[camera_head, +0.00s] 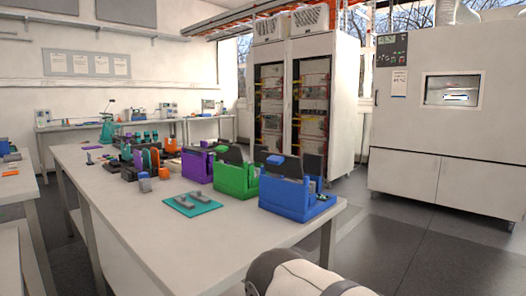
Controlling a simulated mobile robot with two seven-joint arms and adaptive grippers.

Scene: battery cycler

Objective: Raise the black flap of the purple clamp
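The purple clamp (197,167) stands on the long white table, the farthest left of three similar clamps in a row. Black parts show at its top, partly overlapped by the green clamp; at this size I cannot tell how far its black flap is raised. The green clamp (236,181) is in the middle. The blue clamp (298,201) is nearest, with a dark upright panel and a small blue block on top. Neither gripper shows. Only a white and dark part of my own arm is visible at the bottom edge, well short of the clamps.
A teal plate (180,208) with grey pieces lies in front of the clamps. Several small coloured parts crowd the table to their left. The white table (150,240) is clear at its front. Tall cabinets (343,100) and a white chamber (415,130) stand behind.

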